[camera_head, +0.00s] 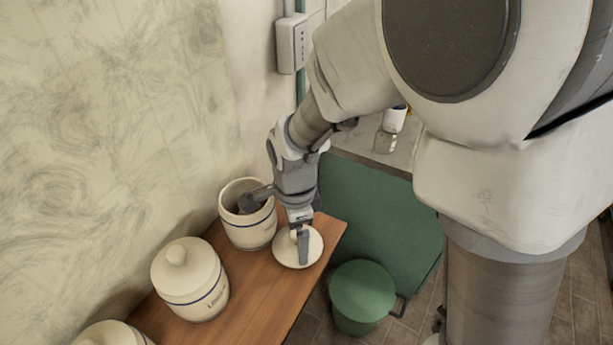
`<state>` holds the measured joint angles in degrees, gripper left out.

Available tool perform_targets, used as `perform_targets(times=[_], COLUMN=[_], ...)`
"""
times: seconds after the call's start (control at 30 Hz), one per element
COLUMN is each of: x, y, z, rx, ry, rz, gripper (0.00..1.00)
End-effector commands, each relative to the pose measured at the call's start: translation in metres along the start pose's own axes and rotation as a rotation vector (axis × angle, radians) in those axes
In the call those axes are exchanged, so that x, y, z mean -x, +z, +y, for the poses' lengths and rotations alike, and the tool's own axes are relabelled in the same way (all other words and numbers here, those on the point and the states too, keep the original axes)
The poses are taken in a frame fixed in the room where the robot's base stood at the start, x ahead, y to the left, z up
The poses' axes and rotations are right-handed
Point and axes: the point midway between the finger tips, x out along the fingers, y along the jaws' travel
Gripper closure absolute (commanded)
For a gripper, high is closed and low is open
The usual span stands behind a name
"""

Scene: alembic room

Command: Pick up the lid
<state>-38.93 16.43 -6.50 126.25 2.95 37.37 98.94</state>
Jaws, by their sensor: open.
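The lid (314,249) is a round, cream-coloured disc lying on the wooden shelf (256,292) near its right end. My gripper (299,241) points down over the middle of the lid, with its fingers at the lid's knob. The fingers and wrist hide most of the knob, and I cannot tell whether they touch it. The gripper is open. An open cream jar (248,232) with a blue band stands just left of the lid, with no lid on it. A dark grey object (250,203) shows at its mouth.
A lidded cream jar (190,280) stands further left, and another (112,334) is cut off at the bottom edge. A wall rises behind the shelf. A green bin (362,296) stands below the shelf's right end. A glass jar (386,138) sits on a grey counter behind.

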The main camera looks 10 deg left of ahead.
Motion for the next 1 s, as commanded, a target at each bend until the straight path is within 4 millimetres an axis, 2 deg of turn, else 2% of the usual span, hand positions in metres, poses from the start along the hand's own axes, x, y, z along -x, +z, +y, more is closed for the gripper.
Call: perform_targets(times=[0.13, 0.57, 1.0], x=[0.0003, -0.0003, -0.0019], y=[0.0, -0.0001, -0.0004], z=[0.0, 0.0005, 0.0016], rx=[0.0, 0.0, 0.0], ry=[0.0, 0.002, 0.005], rz=[0.0, 0.0, 0.001], gripper=[0.02, 0.78, 0.81])
